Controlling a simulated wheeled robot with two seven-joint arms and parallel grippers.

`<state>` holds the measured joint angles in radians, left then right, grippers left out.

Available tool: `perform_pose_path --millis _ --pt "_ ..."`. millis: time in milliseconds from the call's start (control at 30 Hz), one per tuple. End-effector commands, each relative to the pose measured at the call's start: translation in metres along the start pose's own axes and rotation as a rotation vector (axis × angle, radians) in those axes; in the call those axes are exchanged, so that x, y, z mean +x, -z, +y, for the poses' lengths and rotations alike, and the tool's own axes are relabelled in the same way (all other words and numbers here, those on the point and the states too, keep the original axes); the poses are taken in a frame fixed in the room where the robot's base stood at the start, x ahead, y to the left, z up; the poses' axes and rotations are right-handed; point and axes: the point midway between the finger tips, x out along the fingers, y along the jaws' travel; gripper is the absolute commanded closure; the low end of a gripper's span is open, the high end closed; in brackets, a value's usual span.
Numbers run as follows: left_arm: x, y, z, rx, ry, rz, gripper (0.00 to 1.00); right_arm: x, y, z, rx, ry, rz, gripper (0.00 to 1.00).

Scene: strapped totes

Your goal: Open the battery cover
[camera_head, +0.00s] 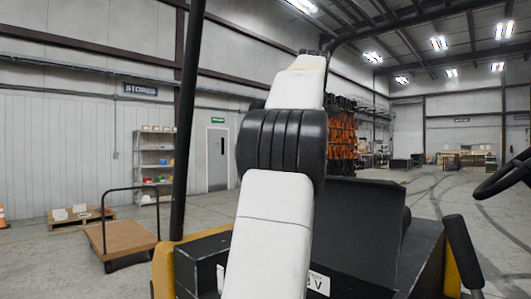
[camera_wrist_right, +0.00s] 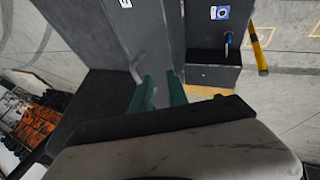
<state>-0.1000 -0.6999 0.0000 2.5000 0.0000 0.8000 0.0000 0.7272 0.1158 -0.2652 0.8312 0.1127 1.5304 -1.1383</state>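A yellow and black truck fills the lower middle of the head view, with a dark panel (camera_head: 350,225) standing above its black body. A white label (camera_head: 319,283) ending in "V" is partly hidden by my white arm. In the right wrist view, a dark grey panel (camera_wrist_right: 150,35), perhaps the battery cover, carries a bent grey handle (camera_wrist_right: 135,70). My right gripper (camera_wrist_right: 160,82) has two teal fingers spread apart with nothing visible between them; the handle is just left of the left finger, and contact cannot be told. My left gripper is in neither view.
A black steering wheel (camera_head: 504,175) and a black post (camera_head: 190,110) belong to the truck area. A flat cart (camera_head: 122,238) stands at left. Open floor lies beyond.

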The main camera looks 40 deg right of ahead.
Motion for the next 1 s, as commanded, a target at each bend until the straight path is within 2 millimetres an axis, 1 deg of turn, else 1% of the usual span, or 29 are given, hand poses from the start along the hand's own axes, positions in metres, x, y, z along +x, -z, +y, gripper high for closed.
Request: perform_pose_path --millis 100,200,400,567,1000 --pt "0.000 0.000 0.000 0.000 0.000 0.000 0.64 -0.013 -0.013 -0.015 0.000 0.000 0.002 0.80" --pt "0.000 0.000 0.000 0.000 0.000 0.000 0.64 -0.021 -0.022 -0.025 0.000 0.001 0.002 0.80" --pt "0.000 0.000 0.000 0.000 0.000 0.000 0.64 -0.031 -0.033 -0.038 0.000 0.001 0.000 0.80" --pt "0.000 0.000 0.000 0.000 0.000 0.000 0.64 -0.034 -0.036 -0.041 0.000 0.000 0.000 0.80" --pt "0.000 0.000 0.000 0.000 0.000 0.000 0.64 -0.033 -0.036 -0.040 0.000 0.001 0.000 0.80"
